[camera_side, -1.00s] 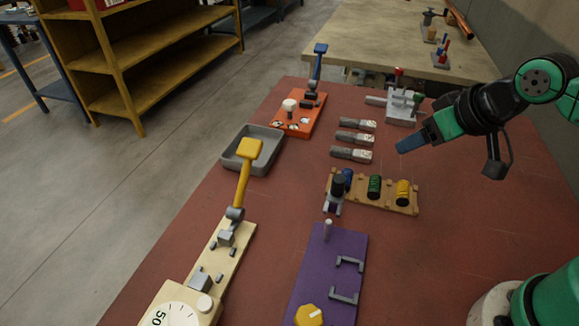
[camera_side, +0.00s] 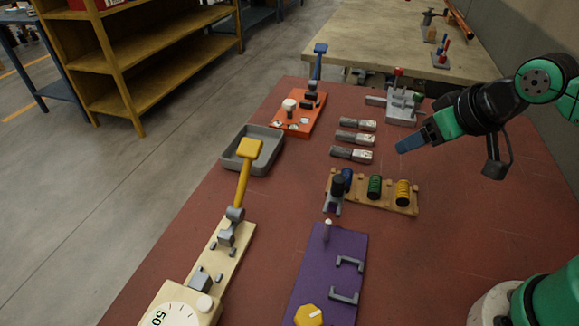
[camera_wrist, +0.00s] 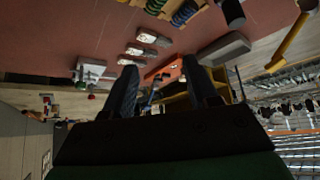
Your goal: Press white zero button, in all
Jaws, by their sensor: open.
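A small round white button (camera_side: 205,302) stands on the cream device (camera_side: 233,262) at the lower left of the side view, beside a white dial marked 50. I take it for the zero button; no label on it is readable. The device has a raised yellow-handled lever (camera_side: 245,172). My gripper (camera_side: 410,143) is at the right of the side view, above the red table and far from the button. In the wrist view my gripper (camera_wrist: 163,78) has two dark fingers spread apart with nothing between them.
A purple board (camera_side: 325,270) with a yellow knob lies right of the cream device. A wooden rack (camera_side: 410,209) holds coloured cylinders. A grey tray (camera_side: 228,160), an orange device (camera_side: 307,122) and several grey-and-white pieces (camera_side: 352,138) stand farther back. Bare red table lies between them.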

